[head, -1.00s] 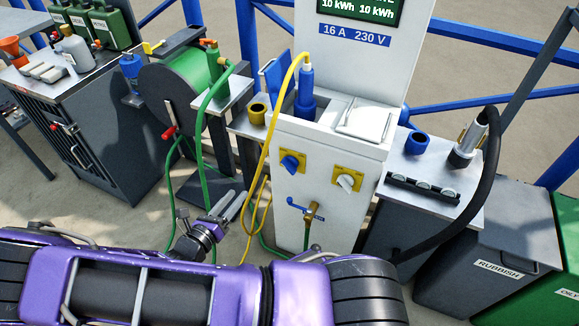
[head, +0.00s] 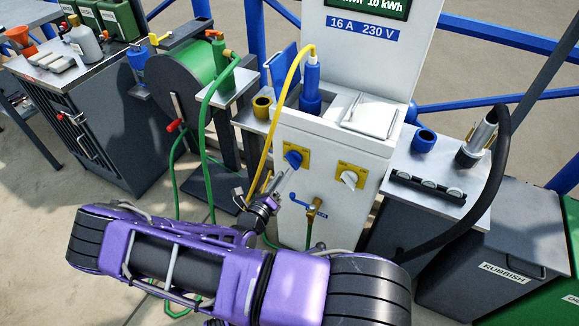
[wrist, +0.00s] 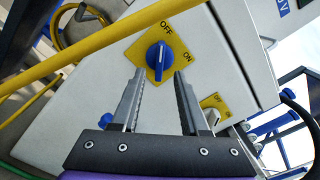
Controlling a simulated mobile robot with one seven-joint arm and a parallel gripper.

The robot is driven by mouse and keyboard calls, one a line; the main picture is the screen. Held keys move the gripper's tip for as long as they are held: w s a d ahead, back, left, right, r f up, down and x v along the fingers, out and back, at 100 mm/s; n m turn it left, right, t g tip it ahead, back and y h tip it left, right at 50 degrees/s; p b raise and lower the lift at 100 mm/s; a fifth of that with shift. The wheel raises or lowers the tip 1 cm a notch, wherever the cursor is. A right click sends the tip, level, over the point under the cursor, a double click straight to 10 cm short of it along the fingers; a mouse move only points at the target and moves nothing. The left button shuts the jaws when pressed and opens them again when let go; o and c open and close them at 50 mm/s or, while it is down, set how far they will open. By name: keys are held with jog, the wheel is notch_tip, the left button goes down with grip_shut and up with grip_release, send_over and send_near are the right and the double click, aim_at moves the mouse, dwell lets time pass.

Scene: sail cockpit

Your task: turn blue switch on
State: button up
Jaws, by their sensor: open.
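The blue switch (head: 292,159) is a rotary knob on a yellow plate, on the front of the white power pedestal (head: 318,140). In the wrist view the blue switch (wrist: 159,56) lies just beyond my fingertips, between their lines. Its white pointer line is near OFF; ON is marked at the right of the plate. My gripper (head: 272,181) is open and empty, just below and left of the switch in the head view. In the wrist view my gripper (wrist: 160,76) has its two fingers apart, seemingly short of the knob.
A white switch (head: 350,178) on a yellow plate is to the right. Below is a blue-handled tap (head: 306,204). A yellow cable (head: 268,140) hangs left of the blue switch and crosses the wrist view's upper left. A green hose (head: 205,130) hangs further left.

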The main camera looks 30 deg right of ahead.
aim_at(291, 164)
jog(key=x, duration=0.5)
grip_shut()
